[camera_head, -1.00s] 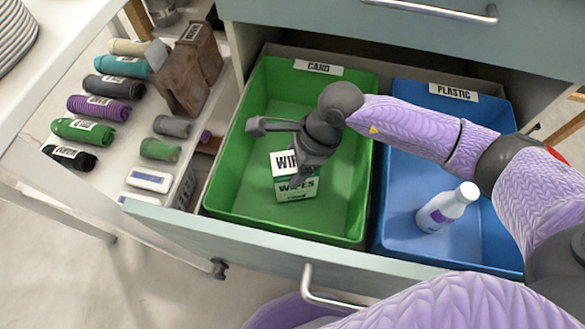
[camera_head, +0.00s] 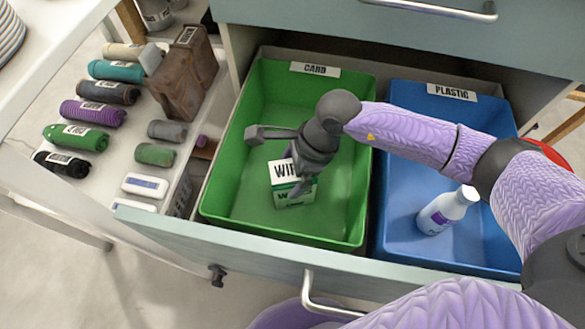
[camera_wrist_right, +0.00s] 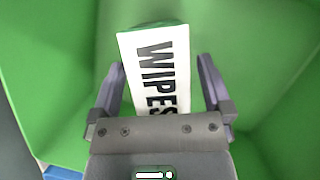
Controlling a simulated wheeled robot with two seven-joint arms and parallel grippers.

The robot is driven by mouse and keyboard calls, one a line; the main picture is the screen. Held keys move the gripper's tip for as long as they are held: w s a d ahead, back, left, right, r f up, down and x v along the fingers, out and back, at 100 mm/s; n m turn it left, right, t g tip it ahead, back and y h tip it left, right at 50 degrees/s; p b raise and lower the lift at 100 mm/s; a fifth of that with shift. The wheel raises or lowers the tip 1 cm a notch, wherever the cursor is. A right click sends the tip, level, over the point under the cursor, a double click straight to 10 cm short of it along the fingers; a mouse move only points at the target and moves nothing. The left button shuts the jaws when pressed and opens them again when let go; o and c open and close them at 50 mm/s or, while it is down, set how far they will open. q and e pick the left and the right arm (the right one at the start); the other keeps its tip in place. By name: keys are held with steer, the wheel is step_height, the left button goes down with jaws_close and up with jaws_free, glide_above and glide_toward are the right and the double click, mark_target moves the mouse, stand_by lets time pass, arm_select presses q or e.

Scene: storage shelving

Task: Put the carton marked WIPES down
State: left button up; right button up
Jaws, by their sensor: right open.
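The carton marked WIPES (camera_head: 284,170), white and green, stands in the green bin labelled CARD (camera_head: 232,205). My right gripper (camera_head: 296,180) is at the carton from above and hides part of it. In the right wrist view the carton's white top (camera_wrist_right: 155,70) lies between the two fingers of the right gripper (camera_wrist_right: 166,85). The fingers are open, with a gap showing on each side of the carton. My left gripper does not show.
A blue bin labelled PLASTIC (camera_head: 400,235) stands to the right in the same drawer and holds a white bottle (camera_head: 447,210). The drawer front (camera_head: 260,256) borders both bins. A shelf with several rolled cloths (camera_head: 80,137) is at left.

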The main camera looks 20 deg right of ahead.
steer(key=p+v, duration=0.2)
steer(key=v, duration=0.1)
steer(key=shift+a+r, duration=0.1)
steer(key=shift+r, duration=0.2)
steer(key=p+v, duration=0.4)
steer(key=v, duration=0.3)
steer(key=shift+r, duration=0.3)
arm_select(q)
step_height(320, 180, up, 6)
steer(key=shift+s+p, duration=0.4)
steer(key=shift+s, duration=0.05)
arm_select(e)
steer(key=shift+s+d+r, duration=0.1)
steer(key=shift+d+r, duration=0.15)
steer(key=shift+d, duration=0.1)
